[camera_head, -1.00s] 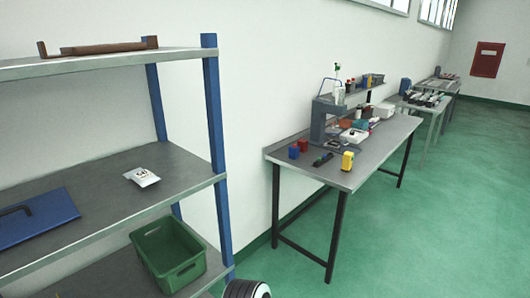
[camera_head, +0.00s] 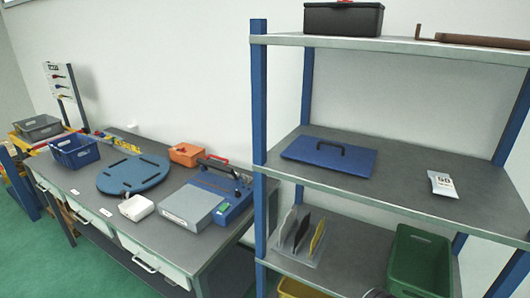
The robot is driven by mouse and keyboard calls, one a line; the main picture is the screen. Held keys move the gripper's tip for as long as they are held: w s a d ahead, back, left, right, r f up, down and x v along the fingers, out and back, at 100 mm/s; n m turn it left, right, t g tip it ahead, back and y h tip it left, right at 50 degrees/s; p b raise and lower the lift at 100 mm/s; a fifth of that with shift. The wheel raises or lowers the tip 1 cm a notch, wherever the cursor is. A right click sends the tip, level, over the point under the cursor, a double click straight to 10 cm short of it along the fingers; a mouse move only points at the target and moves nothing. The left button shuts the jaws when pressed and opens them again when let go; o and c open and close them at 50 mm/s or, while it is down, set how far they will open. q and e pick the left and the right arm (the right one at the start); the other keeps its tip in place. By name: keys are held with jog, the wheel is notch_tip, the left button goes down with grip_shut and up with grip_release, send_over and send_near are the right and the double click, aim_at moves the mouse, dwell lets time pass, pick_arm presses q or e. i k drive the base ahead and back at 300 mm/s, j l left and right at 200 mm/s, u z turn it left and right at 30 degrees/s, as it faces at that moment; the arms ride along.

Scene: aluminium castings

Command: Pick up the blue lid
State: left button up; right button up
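The blue lid (camera_head: 343,162) is a flat rectangular panel with a black handle on top. It lies flat on the middle shelf (camera_head: 400,200) of the rack, towards the left side, with its handle facing up. Nothing is touching it from above. Neither of my grippers is in view. A small piece at the bottom edge, in front of the rack, is too cut off to identify.
A white packet (camera_head: 442,184) lies right of the lid. A black box (camera_head: 343,20) stands on the top shelf above. A green crate (camera_head: 420,262) and upright plates (camera_head: 301,237) are below. A cluttered workbench (camera_head: 95,205) stands left of the rack.

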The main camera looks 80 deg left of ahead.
aim_at(342, 157)
jog(key=u, duration=1.8)
